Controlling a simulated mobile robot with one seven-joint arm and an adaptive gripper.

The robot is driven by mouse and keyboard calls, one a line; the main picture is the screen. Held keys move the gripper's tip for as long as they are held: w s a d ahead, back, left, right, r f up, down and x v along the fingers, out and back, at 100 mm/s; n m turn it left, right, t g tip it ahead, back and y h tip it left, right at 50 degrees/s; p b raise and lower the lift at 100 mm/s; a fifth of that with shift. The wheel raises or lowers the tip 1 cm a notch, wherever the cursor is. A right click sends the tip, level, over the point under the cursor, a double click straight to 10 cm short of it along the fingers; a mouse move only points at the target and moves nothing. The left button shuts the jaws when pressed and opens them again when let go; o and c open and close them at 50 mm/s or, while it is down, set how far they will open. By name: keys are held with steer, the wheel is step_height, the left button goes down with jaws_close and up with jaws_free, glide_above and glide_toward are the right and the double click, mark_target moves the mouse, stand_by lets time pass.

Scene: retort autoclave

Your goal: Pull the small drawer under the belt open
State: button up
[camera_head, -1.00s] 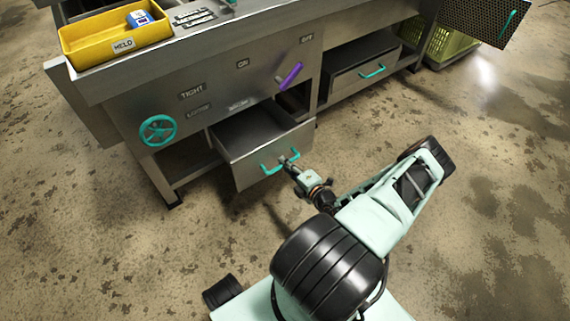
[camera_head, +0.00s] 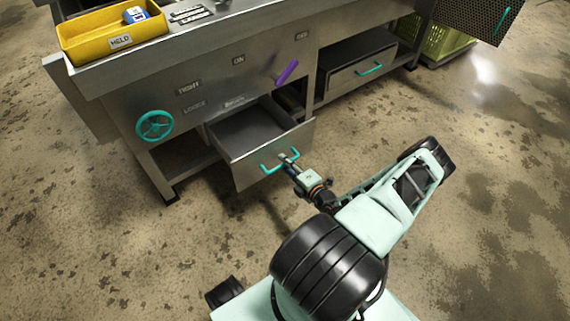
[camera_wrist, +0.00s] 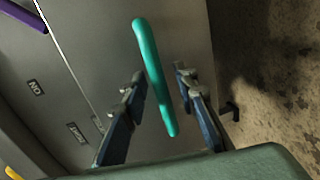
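The small drawer (camera_head: 262,158) under the grey bench stands partly pulled out in the head view, its grey tray showing empty where visible. Its teal bar handle (camera_head: 268,167) is on the front panel; in the wrist view the handle (camera_wrist: 155,80) runs between my two fingers. My gripper (camera_head: 290,160) is at the right part of this handle. In the wrist view my gripper (camera_wrist: 160,90) is open, one finger on each side of the bar with a visible gap to each. Contact with the bar cannot be made out.
A second drawer (camera_head: 345,82) with a teal handle is shut to the right. A teal handwheel (camera_head: 154,126) and a purple lever (camera_head: 287,72) are on the bench front. A yellow tray (camera_head: 85,50) stands on top. Floor around my base is clear.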

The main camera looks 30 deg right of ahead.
step_height(320, 180, up, 4)
steer(key=shift+w+r, duration=0.1)
steer(key=shift+r, duration=0.1)
steer(key=o, duration=1.4)
step_height(320, 180, up, 5)
steer(key=shift+w+r, duration=0.1)
steer(key=shift+r, duration=0.5)
steer(key=c, duration=0.7)
steer(key=shift+f, duration=0.1)
steer(key=c, duration=0.7)
steer(key=shift+s, duration=0.2)
steer(key=shift+f, duration=0.15)
steer(key=shift+a, duration=0.1)
